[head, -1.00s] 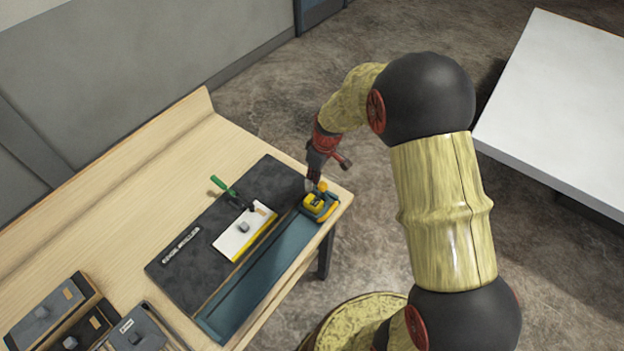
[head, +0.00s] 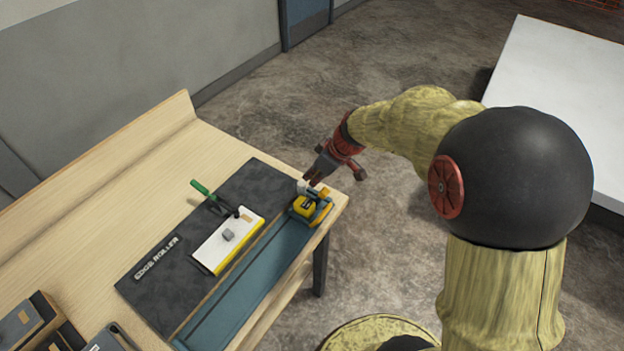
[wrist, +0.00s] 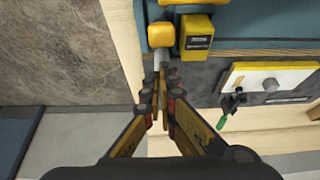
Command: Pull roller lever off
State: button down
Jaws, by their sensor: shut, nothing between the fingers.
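The edge roller unit has a yellow block (head: 305,207) at the far end of a blue channel. It shows in the wrist view as a yellow block with a dark label (wrist: 197,32). A rounded yellow knob (wrist: 160,37) sits beside it with a pale stem (wrist: 162,60) pointing toward my fingers. I cannot tell for certain which part is the roller lever. My gripper (wrist: 160,84) is shut and empty, its fingertips close to the stem's end; contact is unclear. In the head view my gripper (head: 309,182) is just above the unit's far side.
A white plate with a grey knob (head: 228,235) and a green-handled lever (head: 201,188) lie on the dark panel (head: 160,285) left of the channel. The blue channel (head: 245,285) is empty along its length. Grey boxes stand at the table's near left. Floor lies beyond the table edge.

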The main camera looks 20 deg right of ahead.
jog(key=shift+r, duration=0.75)
jog(key=w+p+v, duration=0.1)
jog(key=p+v, duration=0.1)
jog(key=v, duration=0.7)
jog(key=shift+a+r, duration=0.35)
jog(key=shift+r, duration=0.15)
